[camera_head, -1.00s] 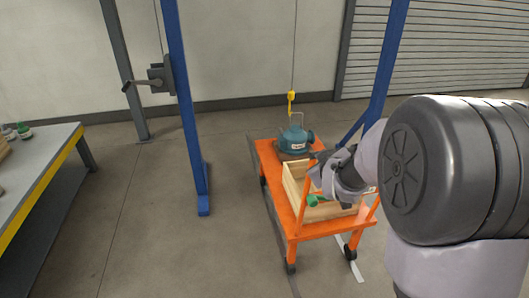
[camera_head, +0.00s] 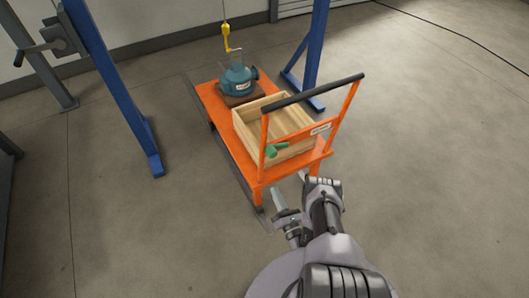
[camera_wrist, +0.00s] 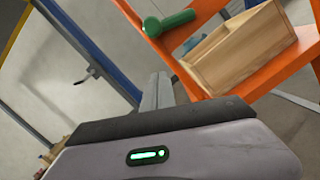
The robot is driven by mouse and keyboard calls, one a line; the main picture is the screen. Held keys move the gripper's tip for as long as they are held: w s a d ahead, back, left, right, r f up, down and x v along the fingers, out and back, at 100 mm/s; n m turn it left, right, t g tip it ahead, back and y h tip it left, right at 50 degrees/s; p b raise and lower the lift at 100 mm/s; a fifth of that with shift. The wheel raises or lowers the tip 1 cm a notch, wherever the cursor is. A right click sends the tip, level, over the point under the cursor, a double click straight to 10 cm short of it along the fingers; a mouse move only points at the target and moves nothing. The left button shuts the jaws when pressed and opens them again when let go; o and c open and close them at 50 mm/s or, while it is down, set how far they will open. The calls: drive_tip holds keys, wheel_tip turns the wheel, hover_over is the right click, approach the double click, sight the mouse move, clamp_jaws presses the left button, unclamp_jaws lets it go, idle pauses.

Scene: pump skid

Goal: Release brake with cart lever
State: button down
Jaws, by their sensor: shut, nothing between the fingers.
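The orange cart (camera_head: 222,118) stands in the middle of the head view, with its black push handle (camera_head: 313,93) at the near end. A green lever (camera_head: 277,150) is at the cart's near end, beside the left handle post. It also shows near the top of the wrist view (camera_wrist: 172,22), against the orange frame. My gripper (camera_head: 278,196) is low in front of the cart's near end, below and apart from the lever. Its fingers (camera_wrist: 158,84) are together and empty in the wrist view. The lever's mounting is too small to make out.
A wooden crate (camera_head: 240,127) and a teal pump (camera_head: 238,80) sit on the cart. A yellow hook (camera_head: 227,33) hangs above the pump. Blue posts (camera_head: 112,88) stand left and behind, one with a hand-crank winch (camera_head: 57,40). The floor at right is clear.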

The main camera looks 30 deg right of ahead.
drive_tip(key=shift+s, duration=0.3)
drive_tip(key=w+d+r+b, duration=0.2)
drive_tip(key=w+r+b, duration=0.3)
drive_tip(key=w, duration=0.5)
drive_tip(key=shift+d, duration=0.25)
drive_tip(key=shift+w+r, duration=0.1)
drive_tip(key=shift+r, duration=0.05)
